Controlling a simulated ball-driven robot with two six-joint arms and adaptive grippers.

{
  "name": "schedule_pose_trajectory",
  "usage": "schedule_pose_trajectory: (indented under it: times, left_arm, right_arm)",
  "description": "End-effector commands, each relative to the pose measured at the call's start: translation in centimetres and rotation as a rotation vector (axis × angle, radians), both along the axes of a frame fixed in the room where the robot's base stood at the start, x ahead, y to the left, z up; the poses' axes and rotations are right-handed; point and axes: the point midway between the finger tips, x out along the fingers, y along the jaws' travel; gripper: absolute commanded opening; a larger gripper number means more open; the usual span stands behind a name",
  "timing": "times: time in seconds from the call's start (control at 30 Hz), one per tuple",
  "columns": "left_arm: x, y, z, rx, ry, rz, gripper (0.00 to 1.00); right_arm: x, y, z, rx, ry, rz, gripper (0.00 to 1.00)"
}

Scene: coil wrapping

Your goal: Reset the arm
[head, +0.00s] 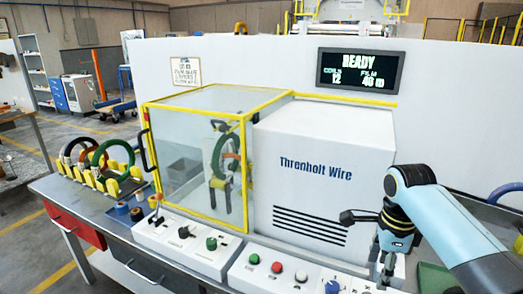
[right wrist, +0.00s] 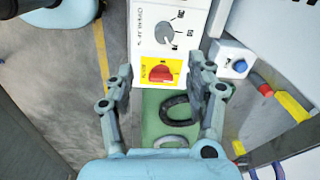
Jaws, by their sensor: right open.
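My right arm comes in from the right in the head view, with its gripper (head: 388,272) pointing down over the right end of the control panels. In the right wrist view the right gripper (right wrist: 166,82) is open, with its two fingers wide apart and nothing between them. Beyond the fingers, a red knob on a yellow plate (right wrist: 161,72) and a rotary dial (right wrist: 166,35) show on a white panel. I cannot tell whether the fingertips touch the panel. My left gripper is in neither view.
The wrapping machine (head: 325,165) has a clear yellow-framed guard (head: 190,150) with a green coil inside. A display (head: 361,69) reads READY. Coils stand in a yellow rack (head: 100,175) at left. Push buttons (head: 276,267) line the front. A dark coil (right wrist: 180,108) lies on a green mat (right wrist: 150,104).

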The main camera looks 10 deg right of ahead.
Motion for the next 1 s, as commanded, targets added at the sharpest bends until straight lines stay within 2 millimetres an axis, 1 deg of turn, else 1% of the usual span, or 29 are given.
schedule_pose_trajectory:
  times: [0.03,0.07,0.17,0.2,0.3,0.4,0.6,0.93,0.97,1.0]
  left_arm:
    - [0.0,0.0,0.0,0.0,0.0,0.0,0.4]
    - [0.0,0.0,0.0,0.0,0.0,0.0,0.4]
    - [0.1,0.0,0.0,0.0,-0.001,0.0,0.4]
    - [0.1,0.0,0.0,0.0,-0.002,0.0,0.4]
    - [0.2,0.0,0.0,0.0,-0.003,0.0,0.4]
    - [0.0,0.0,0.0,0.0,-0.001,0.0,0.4]
    - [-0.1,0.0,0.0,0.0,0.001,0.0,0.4]
    - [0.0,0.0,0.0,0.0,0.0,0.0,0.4]
    - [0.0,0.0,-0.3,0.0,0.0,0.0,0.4]
    - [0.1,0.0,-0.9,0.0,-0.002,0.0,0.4]
  right_arm:
    - [-1.5,0.1,-0.5,-0.01,-0.006,0.094,0.55]
    - [-2.5,0.2,-0.7,-0.02,-0.014,0.172,0.55]
    - [-6.6,0.7,-0.7,-0.061,-0.047,0.502,0.55]
    - [-8.5,0.9,-0.5,-0.084,-0.058,0.652,0.55]
    - [-12.6,1.4,0.7,-0.143,-0.079,0.988,0.55]
    - [-15.6,1.8,2.1,-0.193,-0.091,1.237,0.55]
    - [-19.8,2.4,4.8,-0.276,-0.097,1.587,0.55]
    - [-25.2,3.2,9.3,-0.398,-0.081,2.02,0.55]
    - [-25.1,3.2,8.6,-0.397,-0.076,2.033,0.55]
    - [-24.7,3.1,7.0,-0.392,-0.073,2.028,0.55]
